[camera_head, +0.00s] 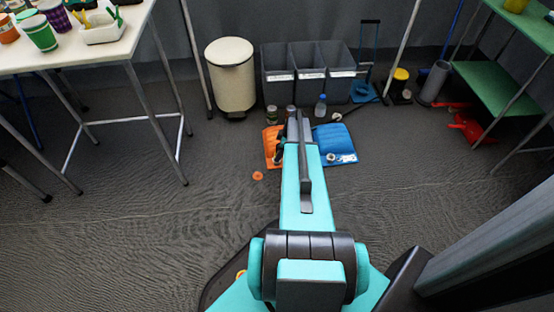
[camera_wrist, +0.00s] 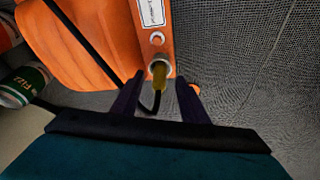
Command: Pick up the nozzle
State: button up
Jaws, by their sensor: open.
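A yellowish nozzle (camera_wrist: 159,73) shows in the wrist view, at a pale round fitting on the lower edge of an orange bag (camera_wrist: 95,38). A thin dark hose or strap runs close beside it. My gripper (camera_wrist: 157,98) is open, with its two dark fingers apart on either side of the nozzle. I cannot tell whether either finger touches it. In the head view the orange bag (camera_head: 269,146) lies on the floor, partly behind my arm. The nozzle and my fingertips cannot be made out there.
A blue bag (camera_head: 337,138) lies just right of my arm, with a bottle (camera_head: 321,106) behind it. Grey bins (camera_head: 307,72) and a cream bin (camera_head: 231,75) stand at the back. A small orange object (camera_head: 258,175) lies on the floor. Open floor extends left.

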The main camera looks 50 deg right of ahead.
jog(key=shift+x, duration=1.05)
grip_shut()
jog(key=shift+r, duration=0.2)
jog(key=shift+r, duration=0.65)
notch_tip(320, 180, up, 2)
jog(key=shift+r+p, duration=0.2)
jog(key=shift+p, duration=0.6)
jog(key=s+d+r+p, duration=0.1)
jog(key=s+d+p, duration=0.2)
jog(key=s, duration=1.2)
jog(key=shift+d, duration=1.25)
